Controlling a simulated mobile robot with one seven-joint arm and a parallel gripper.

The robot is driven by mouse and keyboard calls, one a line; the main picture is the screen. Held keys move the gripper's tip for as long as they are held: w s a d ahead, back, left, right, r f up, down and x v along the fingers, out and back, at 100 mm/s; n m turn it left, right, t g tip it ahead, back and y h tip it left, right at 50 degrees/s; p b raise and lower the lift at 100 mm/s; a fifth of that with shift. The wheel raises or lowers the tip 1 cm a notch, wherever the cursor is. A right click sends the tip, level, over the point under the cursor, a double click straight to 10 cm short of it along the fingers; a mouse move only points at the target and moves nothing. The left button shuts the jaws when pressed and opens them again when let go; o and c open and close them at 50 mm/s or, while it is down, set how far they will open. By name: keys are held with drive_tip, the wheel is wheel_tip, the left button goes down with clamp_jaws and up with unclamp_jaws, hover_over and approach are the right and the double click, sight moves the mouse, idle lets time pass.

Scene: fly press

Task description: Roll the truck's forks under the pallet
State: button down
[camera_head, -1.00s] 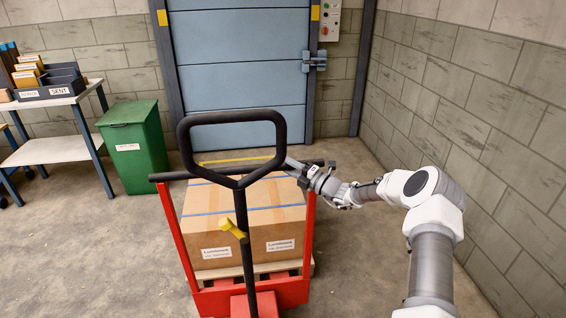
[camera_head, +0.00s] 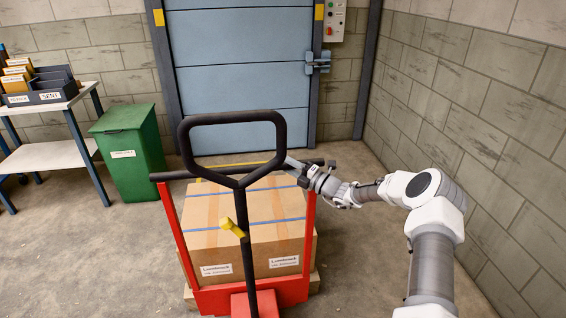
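The truck is a red frame (camera_head: 298,250) with a black loop handle (camera_head: 233,117) on a black stem, standing upright in front of me. The wooden pallet (camera_head: 314,283) shows only as pale edges low behind the red frame. The pallet is close up to the frame's base. The forks are hidden under the load and behind the frame.
A green bin (camera_head: 130,150) and a table (camera_head: 45,156) with file trays stand at the left. A blue door (camera_head: 240,70) closes the far wall. A block wall (camera_head: 490,110) runs along the right. Bare floor lies on both sides of the truck.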

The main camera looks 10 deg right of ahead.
drive_tip(key=shift+f, duration=0.35)
drive_tip(key=c, duration=0.7)
unclamp_jaws()
drive_tip(key=shift+w+f, duration=0.1)
drive_tip(key=shift+w, duration=0.05)
drive_tip(key=shift+o, duration=0.6)
drive_tip(key=shift+r, duration=0.2)
drive_tip(key=shift+d, duration=0.1)
drive_tip(key=v, duration=1.7)
drive_tip(key=shift+p, duration=0.4)
drive_tip(key=shift+f, duration=0.1)
